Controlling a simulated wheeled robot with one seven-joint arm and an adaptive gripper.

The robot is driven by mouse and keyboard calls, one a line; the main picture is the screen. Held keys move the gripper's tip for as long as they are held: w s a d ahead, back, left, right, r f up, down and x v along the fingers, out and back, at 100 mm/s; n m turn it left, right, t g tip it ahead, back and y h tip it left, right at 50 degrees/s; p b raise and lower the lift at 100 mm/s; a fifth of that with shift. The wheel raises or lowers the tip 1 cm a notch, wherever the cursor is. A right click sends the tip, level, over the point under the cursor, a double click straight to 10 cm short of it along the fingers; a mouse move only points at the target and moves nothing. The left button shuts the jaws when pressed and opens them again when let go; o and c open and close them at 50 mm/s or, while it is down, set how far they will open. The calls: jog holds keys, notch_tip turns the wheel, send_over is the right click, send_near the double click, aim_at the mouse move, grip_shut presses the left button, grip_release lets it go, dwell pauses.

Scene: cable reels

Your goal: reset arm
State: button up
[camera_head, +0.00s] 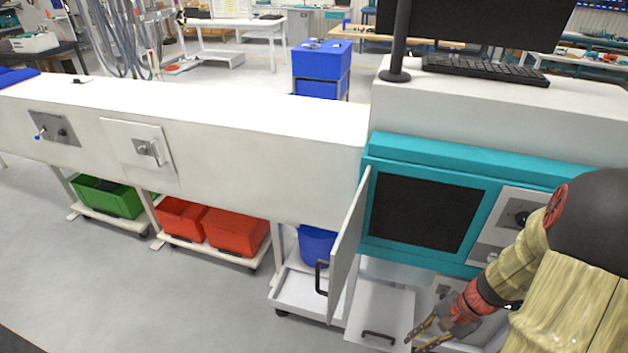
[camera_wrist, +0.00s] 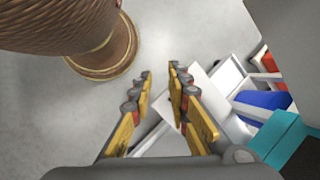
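My gripper (camera_head: 428,337) shows at the lower right of the head view, at the end of my arm. It is beside the open white drawer (camera_head: 378,318) below the teal cabinet. In the wrist view my gripper (camera_wrist: 159,78) has its two yellow-padded fingers apart, with nothing between them. Grey floor (camera_wrist: 190,25) shows beyond the fingertips. The drawer's white surface also shows behind the fingers in the wrist view. Cable reels cannot be made out clearly in either view.
A white cabinet door (camera_head: 349,245) stands open left of the teal cabinet (camera_head: 372,250). A blue bin (camera_head: 318,243), red bins (camera_head: 237,231) and a green bin (camera_head: 107,197) sit under the long white bench (camera_head: 250,110). The floor at the lower left is clear.

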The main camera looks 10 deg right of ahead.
jog(key=a+r+n+t+h+b, duration=0.2)
jog(key=a+r+n, duration=0.5)
jog(key=r, duration=0.5)
jog(key=a+r+n+t+h+b, duration=0.2)
jog(key=a+r+n+b, duration=0.1)
jog(key=a+r+n, duration=0.4)
jog(key=a+r, duration=0.3)
jog(key=r, duration=0.2)
jog(key=shift+s+a+t+h, duration=0.3)
jog(key=shift+a+h, duration=0.05)
jog(key=shift+h, duration=0.05)
dwell(0.6)
